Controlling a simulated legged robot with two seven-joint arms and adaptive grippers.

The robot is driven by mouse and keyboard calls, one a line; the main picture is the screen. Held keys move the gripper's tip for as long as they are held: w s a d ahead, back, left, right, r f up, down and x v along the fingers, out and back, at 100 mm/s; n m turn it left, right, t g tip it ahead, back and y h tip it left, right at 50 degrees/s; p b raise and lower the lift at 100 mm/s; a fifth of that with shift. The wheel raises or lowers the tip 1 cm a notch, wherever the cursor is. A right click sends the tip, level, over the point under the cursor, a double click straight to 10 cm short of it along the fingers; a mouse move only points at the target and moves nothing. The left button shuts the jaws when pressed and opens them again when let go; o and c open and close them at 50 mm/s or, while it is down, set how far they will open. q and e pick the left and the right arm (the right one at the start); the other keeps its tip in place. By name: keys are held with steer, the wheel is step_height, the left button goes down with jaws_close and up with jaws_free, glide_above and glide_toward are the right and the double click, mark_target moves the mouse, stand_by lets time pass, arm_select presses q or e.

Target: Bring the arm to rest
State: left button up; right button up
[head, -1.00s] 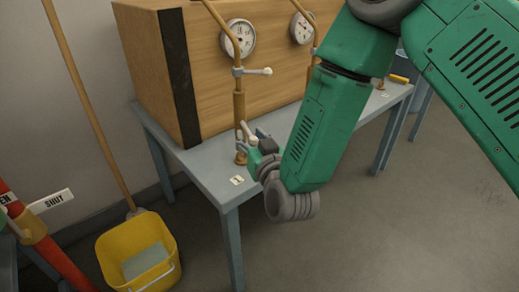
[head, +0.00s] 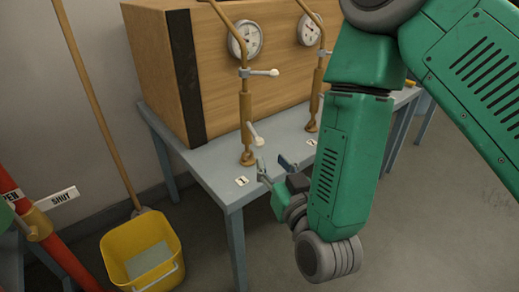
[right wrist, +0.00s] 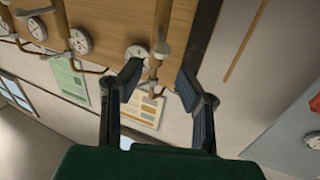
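My right arm, green with grey joints, comes in from the upper right in the head view. Its gripper (head: 275,167) is in front of the table edge, just right of the nearest brass pipe (head: 246,120). In the right wrist view the two dark fingers (right wrist: 158,85) are spread apart with nothing between them. The lower white-tipped lever (head: 254,135) on the nearest pipe stands beside the gripper, with a visible gap. An upper lever (head: 262,73) sits higher on the same pipe. My left gripper is not in view.
A grey-blue table (head: 210,175) bears a wooden case (head: 160,75) with dial gauges (head: 246,40) and a second pipe (head: 316,95). A yellow bucket (head: 115,265) with a mop stands left. A red pipe with an OPEN/SHUT label (head: 62,199) is at the far left. Floor right is clear.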

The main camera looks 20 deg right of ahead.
steer(key=s+d+f+g, duration=0.2)
steer(key=s+f+g, duration=0.25)
steer(key=f, duration=0.35)
steer(key=s+d+f+n+g, duration=0.1)
steer(key=s+d+f+g, duration=0.1)
steer(key=s+f+g, duration=0.35)
steer(key=s+d+f+g, duration=0.2)
steer(key=s+f, duration=0.3)
steer(key=f, duration=0.6)
steer(key=s+d+f+g, duration=0.2)
steer(key=s+g, duration=0.1)
steer(key=s, duration=0.2)
steer(key=s+d+f+g, duration=0.2)
steer(key=s, duration=0.4)
step_height(320, 180, up, 12)
steer(key=p, duration=1.2)
steer(key=shift+s, duration=0.15)
steer(key=shift+a+f, duration=0.1)
stand_by(0.8)
